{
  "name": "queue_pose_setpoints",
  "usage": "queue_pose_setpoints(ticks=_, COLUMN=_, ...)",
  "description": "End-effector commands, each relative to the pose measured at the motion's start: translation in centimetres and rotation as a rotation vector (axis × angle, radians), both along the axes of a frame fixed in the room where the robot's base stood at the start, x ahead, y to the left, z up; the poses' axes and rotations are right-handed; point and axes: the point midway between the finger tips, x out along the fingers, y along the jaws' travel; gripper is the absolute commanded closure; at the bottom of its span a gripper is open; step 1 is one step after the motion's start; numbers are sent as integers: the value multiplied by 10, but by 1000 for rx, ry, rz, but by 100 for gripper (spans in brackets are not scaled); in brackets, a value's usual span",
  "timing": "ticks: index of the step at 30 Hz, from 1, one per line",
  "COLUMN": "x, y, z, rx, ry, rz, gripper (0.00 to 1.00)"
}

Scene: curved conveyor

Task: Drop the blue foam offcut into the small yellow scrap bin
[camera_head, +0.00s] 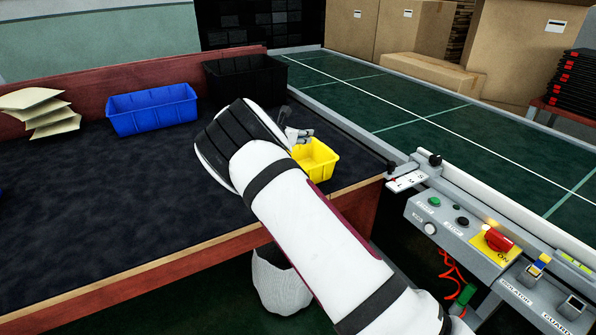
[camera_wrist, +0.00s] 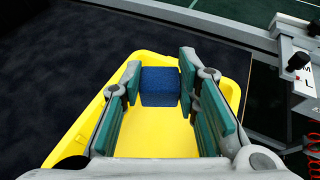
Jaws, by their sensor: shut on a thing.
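The small yellow scrap bin (camera_head: 317,159) stands on the dark table near its right end, partly hidden by my arm. In the wrist view the yellow bin (camera_wrist: 150,146) lies under my gripper, with its open top facing me. My gripper (camera_wrist: 160,88) is shut on the blue foam offcut (camera_wrist: 160,78), which sits between the fingertips. The foam shows against the bin's far wall, within the bin's outline; how far above the bin floor it is, I cannot tell. In the head view my gripper (camera_head: 298,135) is at the bin's far left side, and the foam is hidden.
A blue bin (camera_head: 152,110) and a black bin (camera_head: 245,78) stand along the table's back. Tan sheets (camera_head: 40,112) lie at the left. The green conveyor (camera_head: 420,110) and a control panel (camera_head: 480,240) with a red button are at the right. The table's middle is clear.

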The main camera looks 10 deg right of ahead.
Motion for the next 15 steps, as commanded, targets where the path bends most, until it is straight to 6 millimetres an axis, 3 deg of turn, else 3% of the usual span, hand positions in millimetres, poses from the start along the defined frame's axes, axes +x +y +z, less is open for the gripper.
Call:
queue_pose_setpoints(ticks=9, x=0, y=0, z=-37, rx=-1, ry=3, rz=1, gripper=82)
queue_pose_setpoints(ticks=15, x=-1, y=0, z=-49, rx=0, ry=2, rz=-1, gripper=82)
